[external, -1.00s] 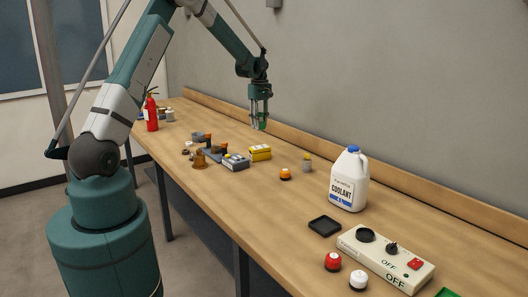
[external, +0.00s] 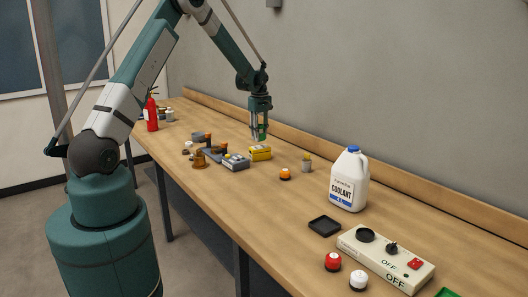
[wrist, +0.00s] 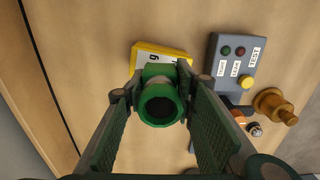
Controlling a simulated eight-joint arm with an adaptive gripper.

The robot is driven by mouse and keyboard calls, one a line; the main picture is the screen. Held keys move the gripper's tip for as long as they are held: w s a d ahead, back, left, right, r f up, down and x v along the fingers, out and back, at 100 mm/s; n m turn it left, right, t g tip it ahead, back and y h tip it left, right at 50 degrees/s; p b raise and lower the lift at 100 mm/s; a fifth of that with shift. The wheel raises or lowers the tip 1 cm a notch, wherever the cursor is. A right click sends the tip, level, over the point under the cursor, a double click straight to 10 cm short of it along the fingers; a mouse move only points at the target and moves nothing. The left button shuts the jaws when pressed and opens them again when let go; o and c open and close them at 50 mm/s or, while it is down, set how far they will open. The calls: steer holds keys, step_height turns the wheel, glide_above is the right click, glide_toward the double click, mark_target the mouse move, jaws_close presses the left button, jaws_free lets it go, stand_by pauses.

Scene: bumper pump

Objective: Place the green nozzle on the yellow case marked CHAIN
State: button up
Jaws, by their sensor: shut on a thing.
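My gripper (external: 259,137) is shut on the green nozzle (external: 262,130), which hangs between its fingers above the bench. In the wrist view the green nozzle (wrist: 160,102) shows as a round tube with an open end, held between the fingertips. The yellow case (external: 260,153) lies on the bench just below the nozzle in the external view. In the wrist view the yellow case (wrist: 177,52) is beyond the nozzle, partly hidden by it. Its white label is partly covered, so its word cannot be read.
A grey box with buttons (external: 236,162) stands left of the yellow case, with a brass part (external: 199,160) beyond it. An orange-topped button (external: 285,173), a grey cylinder (external: 306,163) and a coolant jug (external: 348,180) stand to the right. A wooden ledge (external: 300,136) runs along the wall.

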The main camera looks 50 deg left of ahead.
mark_target(260, 125)
steer(key=shift+f, duration=1.7)
steer(key=shift+f, duration=0.2)
steer(key=o, duration=1)
steer(key=shift+r, duration=0.2)
steer(key=shift+r+b, duration=0.3)
steer(key=shift+r, duration=5.7)
